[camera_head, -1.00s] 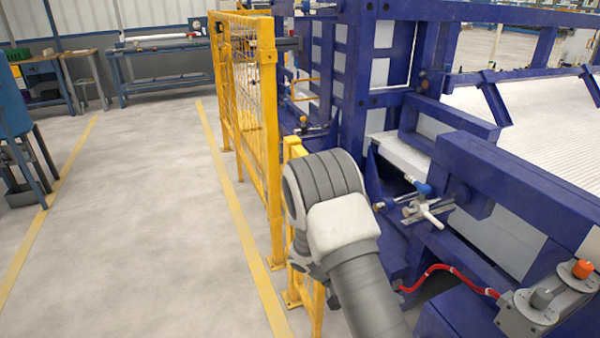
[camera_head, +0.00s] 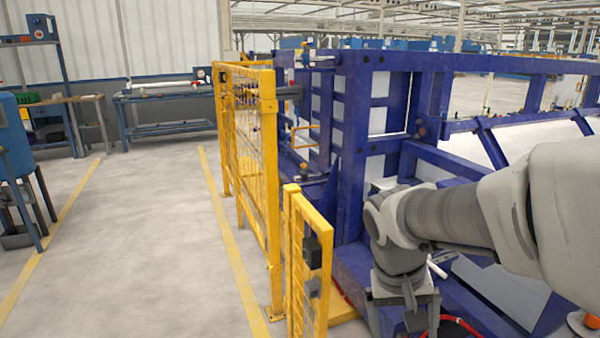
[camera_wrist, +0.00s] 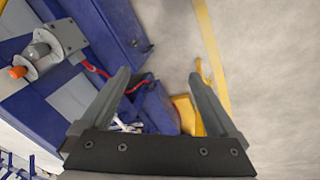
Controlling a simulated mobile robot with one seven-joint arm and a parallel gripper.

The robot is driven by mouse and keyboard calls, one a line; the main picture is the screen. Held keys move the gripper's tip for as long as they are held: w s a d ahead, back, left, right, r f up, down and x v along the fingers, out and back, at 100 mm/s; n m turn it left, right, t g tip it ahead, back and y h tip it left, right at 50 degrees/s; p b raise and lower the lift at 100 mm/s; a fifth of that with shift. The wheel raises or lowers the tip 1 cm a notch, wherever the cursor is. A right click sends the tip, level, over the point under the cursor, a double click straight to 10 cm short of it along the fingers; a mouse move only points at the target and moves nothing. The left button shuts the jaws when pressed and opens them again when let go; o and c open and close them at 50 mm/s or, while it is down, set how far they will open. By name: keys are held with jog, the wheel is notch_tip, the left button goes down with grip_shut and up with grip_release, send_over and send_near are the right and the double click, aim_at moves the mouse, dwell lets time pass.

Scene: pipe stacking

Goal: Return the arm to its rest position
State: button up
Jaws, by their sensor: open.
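My arm reaches in from the right edge of the head view, with its forearm level and its wrist bent down over the front of the blue machine frame (camera_head: 345,190). My gripper (camera_wrist: 158,76) shows in the wrist view with its two grey fingers spread wide. Nothing is between them, and they point toward the floor and the machine's edge below. In the head view only the top of the gripper shows at the bottom edge; its fingertips are cut off.
A yellow mesh fence (camera_head: 248,165) and a lower yellow gate (camera_head: 308,270) stand just left of my wrist. Open floor (camera_head: 150,230) lies to the left. A workbench (camera_head: 165,130) holds a pipe at the back.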

jog(key=s+a+r+n+t+y, duration=0.25)
jog(key=s+r+t, duration=0.25)
jog(key=s+r, duration=0.3)
notch_tip(320, 180, up, 18)
jog(key=p, duration=1.9)
jog(key=shift+s+r+m+p, duration=0.15)
jog(key=shift+s+m+p, duration=0.2)
jog(key=shift+s, duration=0.05)
